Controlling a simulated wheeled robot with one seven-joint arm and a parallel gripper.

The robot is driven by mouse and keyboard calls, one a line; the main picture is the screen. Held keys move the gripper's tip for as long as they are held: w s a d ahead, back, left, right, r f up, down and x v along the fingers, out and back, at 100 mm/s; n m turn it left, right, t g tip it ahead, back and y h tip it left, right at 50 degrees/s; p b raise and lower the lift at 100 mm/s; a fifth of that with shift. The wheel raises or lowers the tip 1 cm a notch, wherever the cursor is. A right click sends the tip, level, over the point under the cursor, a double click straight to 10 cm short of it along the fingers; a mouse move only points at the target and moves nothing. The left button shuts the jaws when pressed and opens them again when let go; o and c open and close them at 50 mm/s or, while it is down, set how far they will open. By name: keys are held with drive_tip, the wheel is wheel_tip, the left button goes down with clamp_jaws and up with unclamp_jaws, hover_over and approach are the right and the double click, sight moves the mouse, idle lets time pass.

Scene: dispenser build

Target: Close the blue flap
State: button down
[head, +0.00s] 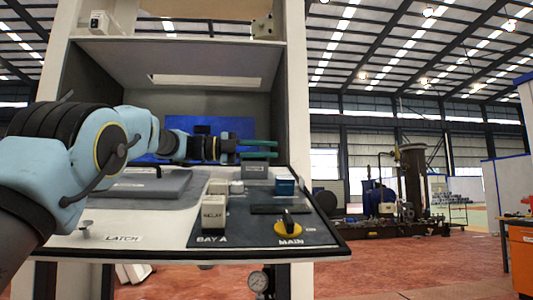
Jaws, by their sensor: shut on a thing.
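The blue flap (178,121) is an upright blue panel inside the open cabinet, behind my arm. My wrist hides much of its middle and lower part, so its hinge and exact angle are unclear. My gripper (272,149) reaches in from the left, with two green fingers pointing right, one above the other. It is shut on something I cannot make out. The fingers appear in front of the flap's right side and just above a small grey block (255,171); I cannot tell whether they touch either one.
The sloping panel below carries a grey lid (152,185), a blue block (285,186), a pale relay block (213,213) and a yellow-black MAIN knob (288,226). The cabinet's right wall (296,100) stands close beyond my fingertips. An orange cabinet (520,260) is far right.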

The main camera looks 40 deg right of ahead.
drive_tip(key=shift+r, duration=0.1)
drive_tip(key=c, duration=0.8)
unclamp_jaws()
drive_tip(key=shift+c, duration=0.2)
